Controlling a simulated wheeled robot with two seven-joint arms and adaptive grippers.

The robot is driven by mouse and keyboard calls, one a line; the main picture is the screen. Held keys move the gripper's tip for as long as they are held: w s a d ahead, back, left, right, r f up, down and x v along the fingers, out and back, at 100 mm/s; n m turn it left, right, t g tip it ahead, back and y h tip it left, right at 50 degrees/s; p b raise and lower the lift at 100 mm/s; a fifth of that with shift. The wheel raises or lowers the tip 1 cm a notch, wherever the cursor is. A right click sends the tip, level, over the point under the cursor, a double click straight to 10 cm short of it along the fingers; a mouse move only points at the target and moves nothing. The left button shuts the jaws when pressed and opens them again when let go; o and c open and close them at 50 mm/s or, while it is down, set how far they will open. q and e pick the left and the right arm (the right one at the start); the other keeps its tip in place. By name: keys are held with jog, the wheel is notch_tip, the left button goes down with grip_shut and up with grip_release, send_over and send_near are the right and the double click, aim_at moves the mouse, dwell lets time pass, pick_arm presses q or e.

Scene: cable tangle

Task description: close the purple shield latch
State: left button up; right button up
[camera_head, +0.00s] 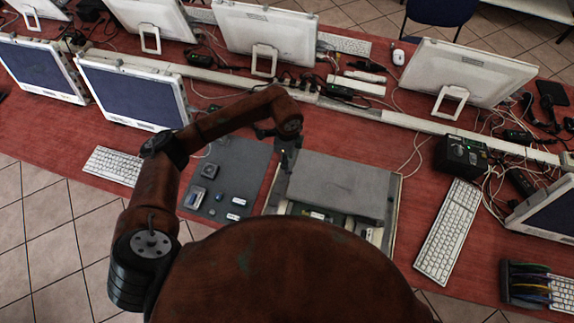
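I cannot make out a purple shield latch in this view. A grey box-like unit with a flat lid (340,187) lies on the red table in the middle. Its near side, with small parts on it, shows below the lid, and my own body hides some of it. My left gripper (287,160) points down at the left edge of the lid. It is small and dark, and I cannot tell whether it is open or shut, or whether it touches the lid. My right gripper is not in view.
A dark mat (240,160) with several small parts lies left of the unit. A white keyboard (449,232) and a black box with cables (461,155) stand to the right. A rack of coloured cables (525,283) is at the lower right. Monitors line the back.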

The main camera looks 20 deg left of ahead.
pick_arm(q)
jog(key=shift+r, duration=2.25)
